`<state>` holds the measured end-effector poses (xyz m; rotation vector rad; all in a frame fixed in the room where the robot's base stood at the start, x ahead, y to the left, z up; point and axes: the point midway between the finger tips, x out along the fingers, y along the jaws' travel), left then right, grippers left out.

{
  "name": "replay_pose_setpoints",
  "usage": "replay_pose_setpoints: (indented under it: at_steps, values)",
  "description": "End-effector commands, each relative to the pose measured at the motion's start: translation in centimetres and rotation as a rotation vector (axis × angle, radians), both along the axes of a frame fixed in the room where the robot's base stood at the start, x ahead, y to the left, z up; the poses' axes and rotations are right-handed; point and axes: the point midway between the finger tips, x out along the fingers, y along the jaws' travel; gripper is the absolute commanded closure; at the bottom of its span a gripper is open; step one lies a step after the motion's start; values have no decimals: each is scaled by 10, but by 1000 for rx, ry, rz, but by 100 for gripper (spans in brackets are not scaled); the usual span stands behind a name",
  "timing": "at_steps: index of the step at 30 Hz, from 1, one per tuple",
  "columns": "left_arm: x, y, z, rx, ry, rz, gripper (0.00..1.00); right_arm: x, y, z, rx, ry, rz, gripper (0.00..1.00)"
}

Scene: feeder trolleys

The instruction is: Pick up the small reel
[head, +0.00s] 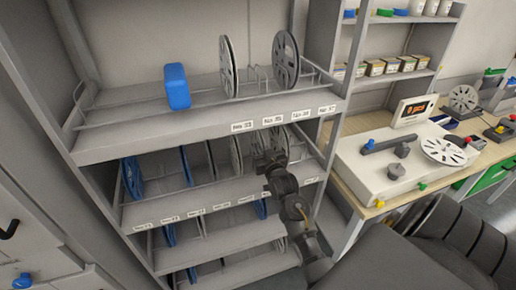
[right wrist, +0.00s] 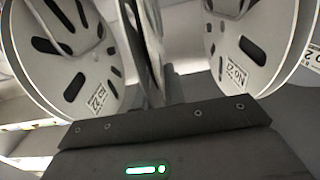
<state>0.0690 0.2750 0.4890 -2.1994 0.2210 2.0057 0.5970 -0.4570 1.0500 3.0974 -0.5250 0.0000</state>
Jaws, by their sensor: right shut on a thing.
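Several grey reels stand upright on the second shelf of the rack. One grey reel (head: 237,154) stands left of my right gripper (head: 268,161), and others are partly hidden behind it. In the right wrist view, a narrow grey reel (right wrist: 148,45) stands nearly edge-on straight ahead of the gripper, which is shut on it. The fingertips are hidden there. A labelled reel (right wrist: 62,55) stands to its left and another labelled reel (right wrist: 245,45) to its right, both close by. My left gripper is not in view.
Wire dividers and the shelf above leave little room around the gripper. A workbench with a white machine (head: 385,170) stands to the right. Blue reels (head: 132,178) stand at the second shelf's left.

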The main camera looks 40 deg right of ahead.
Motion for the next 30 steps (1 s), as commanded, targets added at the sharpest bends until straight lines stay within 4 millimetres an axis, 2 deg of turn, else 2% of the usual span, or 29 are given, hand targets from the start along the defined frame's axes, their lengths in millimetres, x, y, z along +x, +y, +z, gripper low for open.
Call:
replay_pose_setpoints:
  at_steps: [7, 14, 21, 30]
  values:
    - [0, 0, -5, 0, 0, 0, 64, 0, 0, 8, -1, -4, 0, 100]
    - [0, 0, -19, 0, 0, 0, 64, -3, 1, 34, -1, -4, 1, 100]
    - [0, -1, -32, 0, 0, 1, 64, -54, 18, 32, 0, -1, 0, 100]
    - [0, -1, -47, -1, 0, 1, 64, -109, 38, 32, 0, 0, 0, 100]
